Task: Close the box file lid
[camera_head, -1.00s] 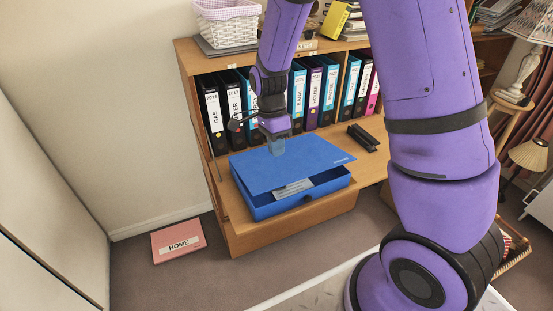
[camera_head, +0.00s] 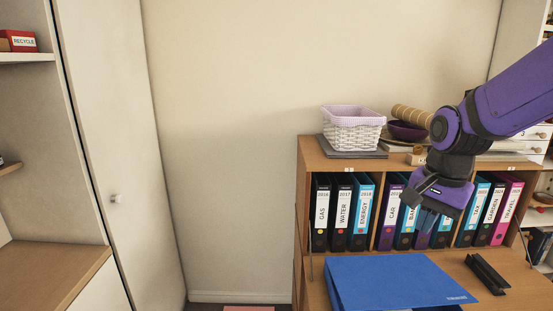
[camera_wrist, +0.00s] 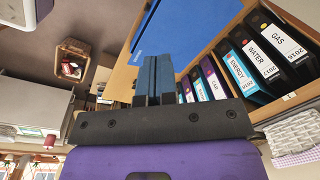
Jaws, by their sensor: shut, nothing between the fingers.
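The blue box file lies on the desk surface of the bureau. Its blue lid (camera_head: 392,282) shows at the bottom of the head view, lying broad and roughly flat over the box. The front of the box is cut off by the frame edge, so I cannot tell whether the lid is fully down. The lid also shows at the top of the wrist view (camera_wrist: 185,35). My gripper (camera_head: 428,220) is shut and empty. It hangs above and behind the lid, in front of the upright files, apart from the lid. Its closed fingers show in the wrist view (camera_wrist: 153,80).
A row of labelled lever-arch files (camera_head: 342,212) stands in the bureau behind the box. A black object (camera_head: 487,273) lies on the desk right of it. A white wicker basket (camera_head: 352,134) and a purple bowl (camera_head: 408,131) sit on top. The wall at left is clear.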

